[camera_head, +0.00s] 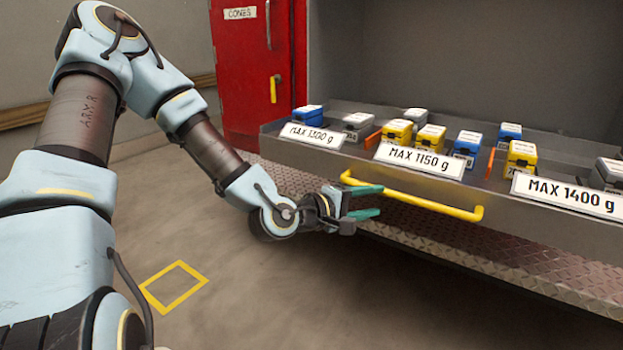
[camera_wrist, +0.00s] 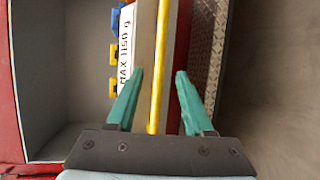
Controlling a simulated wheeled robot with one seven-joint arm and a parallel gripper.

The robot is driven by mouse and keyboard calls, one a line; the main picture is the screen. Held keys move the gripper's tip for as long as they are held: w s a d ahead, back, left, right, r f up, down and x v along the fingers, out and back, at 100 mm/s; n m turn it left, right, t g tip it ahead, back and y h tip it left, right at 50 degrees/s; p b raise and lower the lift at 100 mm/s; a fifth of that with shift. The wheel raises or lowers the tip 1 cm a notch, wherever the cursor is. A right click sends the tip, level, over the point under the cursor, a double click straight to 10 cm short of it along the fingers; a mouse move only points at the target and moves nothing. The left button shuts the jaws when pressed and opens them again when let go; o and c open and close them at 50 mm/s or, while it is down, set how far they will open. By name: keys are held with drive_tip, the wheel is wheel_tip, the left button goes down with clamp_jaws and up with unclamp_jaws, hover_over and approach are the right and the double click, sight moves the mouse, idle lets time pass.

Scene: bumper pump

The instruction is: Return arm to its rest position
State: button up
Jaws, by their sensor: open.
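My gripper (camera_head: 366,201) is open and empty, with green fingers, in front of the grey drawer tray (camera_head: 355,155). It is close to the left end of the yellow bar handle (camera_head: 410,197) in the head view. In the wrist view, the yellow handle (camera_wrist: 159,60) runs upright in the picture between the two spread fingers of my gripper (camera_wrist: 157,88). I cannot tell from these views how far the fingers are from the bar. My arm (camera_head: 215,150) reaches out from the left, bent at the elbow.
The tray holds several blue, yellow and grey boxes, one a yellow box (camera_head: 397,132), with orange dividers and weight labels. A metal tread step (camera_head: 480,255) lies below. A red cabinet (camera_head: 245,70) stands behind my arm. The floor (camera_head: 300,300) is clear, with a yellow square marking (camera_head: 173,286).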

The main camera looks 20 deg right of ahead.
drive_tip(key=w+a+f+m+y, duration=0.2)
drive_tip(key=w+a+f+y, duration=0.15)
drive_tip(key=a, duration=0.45)
drive_tip(key=w+a+f+m+y, duration=0.15)
drive_tip(key=a+y, duration=0.25)
drive_tip(key=a, duration=0.4)
drive_tip(key=w+a+f+m+y, duration=0.1)
drive_tip(key=w+a+f+y, duration=0.25)
drive_tip(key=a, duration=0.45)
drive_tip(key=s+a+r+g+y, duration=0.15)
drive_tip(key=a+r, duration=0.25)
drive_tip(key=a, duration=0.5)
drive_tip(key=s+a+r+t+y, duration=0.1)
drive_tip(key=s+a+r+y, duration=0.2)
drive_tip(key=a+r, duration=0.35)
drive_tip(key=w+a+p+v, duration=0.1)
drive_tip(key=w+p+v, duration=0.1)
drive_tip(key=p+v, duration=1.1)
drive_tip(key=shift+a+r+g+p, duration=0.35)
drive_tip(key=shift+a+p, duration=0.05)
drive_tip(key=shift+p, duration=0.7)
drive_tip(key=shift+w+n, duration=0.1)
drive_tip(key=shift+n, duration=0.15)
